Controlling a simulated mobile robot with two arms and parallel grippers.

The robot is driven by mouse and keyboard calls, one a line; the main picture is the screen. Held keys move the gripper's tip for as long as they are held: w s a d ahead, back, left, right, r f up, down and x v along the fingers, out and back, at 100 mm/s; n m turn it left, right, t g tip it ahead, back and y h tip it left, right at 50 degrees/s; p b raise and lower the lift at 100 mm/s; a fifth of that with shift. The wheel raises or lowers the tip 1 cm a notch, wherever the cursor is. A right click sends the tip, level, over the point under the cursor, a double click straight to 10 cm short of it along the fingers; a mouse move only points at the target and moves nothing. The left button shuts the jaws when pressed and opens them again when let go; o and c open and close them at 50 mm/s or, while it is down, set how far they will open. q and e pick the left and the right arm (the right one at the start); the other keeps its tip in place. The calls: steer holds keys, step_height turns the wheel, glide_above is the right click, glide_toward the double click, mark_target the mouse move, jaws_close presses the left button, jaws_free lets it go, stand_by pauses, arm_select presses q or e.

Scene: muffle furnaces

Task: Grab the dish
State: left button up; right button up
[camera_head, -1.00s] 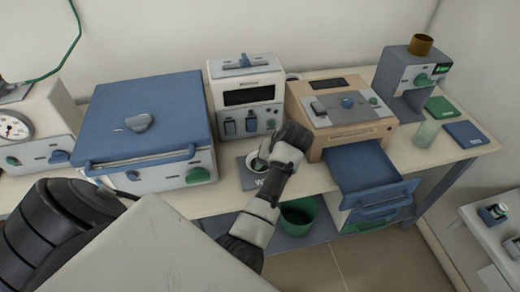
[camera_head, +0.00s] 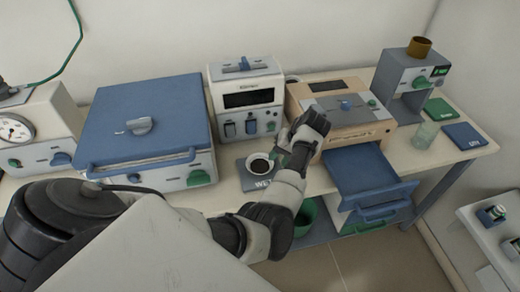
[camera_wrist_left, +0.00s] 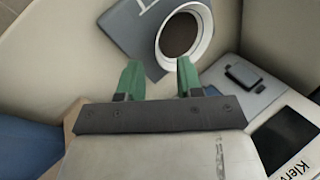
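The dish (camera_head: 260,164) is a small white round bowl with dark contents. It stands on a grey pad (camera_head: 247,182) marked "WET" on the table, in front of the white device. My left gripper (camera_head: 281,158) is just right of the dish, with the arm reaching in from the left. In the left wrist view the green fingers (camera_wrist_left: 160,76) are apart with nothing between them. The dish (camera_wrist_left: 182,36) lies beyond the fingertips, nearer the right finger, which overlaps its rim in the picture. Whether they touch is unclear. My right gripper is not in view.
A blue-lidded furnace (camera_head: 140,115) stands left, a white device (camera_head: 247,98) behind the dish, and a beige device (camera_head: 340,108) right of it. An open blue drawer (camera_head: 362,170) juts out at the front right. A clear glass (camera_head: 425,134) stands farther right.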

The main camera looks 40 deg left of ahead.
mark_target(268, 168)
arm_select(q)
steer(key=shift+x, duration=1.9)
steer(key=shift+s, duration=0.1)
jaws_close()
steer(key=shift+r, duration=0.1)
